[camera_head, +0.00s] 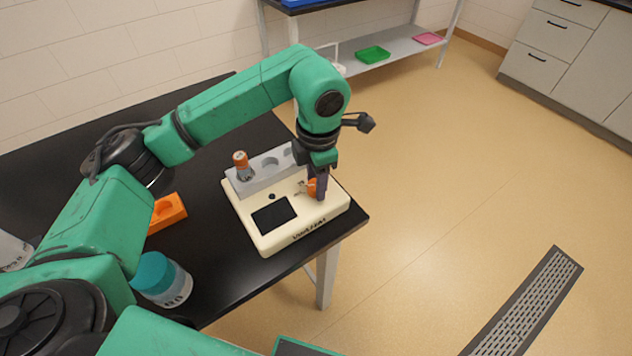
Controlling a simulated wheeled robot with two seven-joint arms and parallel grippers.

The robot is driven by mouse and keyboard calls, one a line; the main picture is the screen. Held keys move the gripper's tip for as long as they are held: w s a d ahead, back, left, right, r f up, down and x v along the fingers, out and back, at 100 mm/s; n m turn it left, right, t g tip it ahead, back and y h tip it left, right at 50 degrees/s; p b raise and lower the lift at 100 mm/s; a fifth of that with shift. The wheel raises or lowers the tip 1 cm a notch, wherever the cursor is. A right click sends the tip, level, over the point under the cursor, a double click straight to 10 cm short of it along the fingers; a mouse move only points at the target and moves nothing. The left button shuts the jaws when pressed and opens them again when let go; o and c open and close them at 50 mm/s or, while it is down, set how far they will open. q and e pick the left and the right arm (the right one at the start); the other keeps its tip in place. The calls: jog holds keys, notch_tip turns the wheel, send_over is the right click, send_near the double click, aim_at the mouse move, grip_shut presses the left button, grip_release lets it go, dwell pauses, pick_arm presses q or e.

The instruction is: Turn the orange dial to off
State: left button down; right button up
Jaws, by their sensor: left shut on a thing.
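The orange dial (312,187) is on the top face of a cream-coloured device (258,237), towards its right side. My left gripper (319,190) points down over the device and is shut on the orange dial. Its fingers hide part of the dial, so the dial's setting cannot be read. The device has a dark screen (273,215) and a small black button (271,196). My right gripper is not in view.
A grey rack (262,170) at the device's back holds an orange-capped vial (242,165). An orange block (167,212) and a teal-lidded jar (161,279) stand left on the black table (210,188).

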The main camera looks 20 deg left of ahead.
pick_arm(q)
jog(key=shift+w+r, duration=0.1)
jog(key=shift+r, duration=0.05)
dwell(0.3)
jog(key=shift+c, duration=1.9)
grip_release()
notch_tip(320, 180, up, 6)
jog(key=shift+d+r+b, duration=0.1)
jog(key=shift+d+b, duration=0.05)
jog(key=shift+b, duration=0.35)
notch_tip(320, 180, up, 8)
jog(key=p, duration=0.1)
jog(key=shift+s+d+p, duration=0.15)
jog(key=shift+s+p, duration=0.15)
jog(key=shift+s, duration=0.1)
jog(key=shift+r, duration=0.1)
